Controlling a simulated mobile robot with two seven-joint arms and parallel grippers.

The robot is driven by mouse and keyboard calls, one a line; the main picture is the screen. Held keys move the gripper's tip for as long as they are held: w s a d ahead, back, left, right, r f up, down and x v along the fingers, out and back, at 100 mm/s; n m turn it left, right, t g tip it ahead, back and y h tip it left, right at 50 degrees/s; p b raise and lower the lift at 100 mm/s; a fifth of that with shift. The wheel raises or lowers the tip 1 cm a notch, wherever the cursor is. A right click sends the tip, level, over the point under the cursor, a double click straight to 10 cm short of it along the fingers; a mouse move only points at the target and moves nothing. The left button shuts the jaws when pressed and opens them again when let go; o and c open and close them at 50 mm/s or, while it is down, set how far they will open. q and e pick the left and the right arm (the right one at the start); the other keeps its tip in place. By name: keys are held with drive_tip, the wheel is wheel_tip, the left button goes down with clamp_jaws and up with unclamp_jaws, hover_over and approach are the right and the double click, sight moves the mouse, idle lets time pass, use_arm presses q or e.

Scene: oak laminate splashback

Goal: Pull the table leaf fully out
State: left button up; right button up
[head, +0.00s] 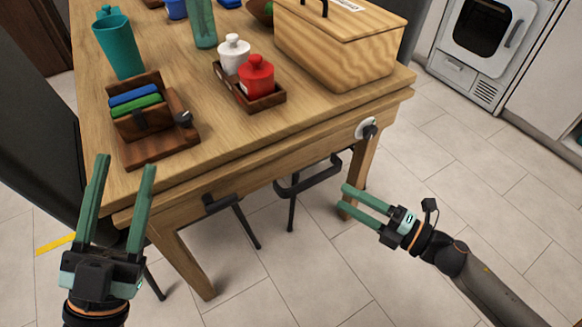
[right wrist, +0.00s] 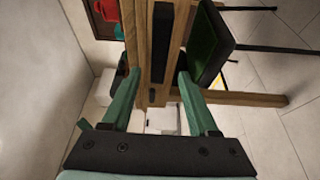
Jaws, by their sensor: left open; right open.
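The wooden table (head: 180,70) has a second thin board under its top, which looks like the table leaf (head: 285,150); its front edge is roughly flush with the top. My left gripper (head: 126,161) is open and empty by the table's near left corner. My right gripper (head: 343,196) is open and empty, low by the right leg, apart from the bracket. In the right wrist view its fingers (right wrist: 158,74) frame the table edge with dark slots (right wrist: 152,97).
A white disc with a black knob (head: 366,129) sits at the table's right front. A wooden bread box (head: 340,45), a tray with red and white pots (head: 263,102), a sponge holder (head: 150,148) and a teal cup (head: 120,48) stand on top. Stool legs show underneath. Floor at right is clear.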

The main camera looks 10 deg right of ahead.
sight(315, 182)
drive_tip(key=x, duration=1)
drive_tip(key=shift+w+a+r+b, duration=0.1)
drive_tip(key=shift+w+a+b, duration=0.1)
drive_tip(key=shift+a+b, duration=0.1)
use_arm(q)
drive_tip(key=s+r+m+h, duration=0.2)
drive_tip(key=h, duration=0.1)
drive_tip(key=shift+s+d+r, duration=0.2)
drive_tip(key=shift+s+r, duration=0.15)
use_arm(e)
drive_tip(key=shift+x, duration=0.8)
clamp_jaws()
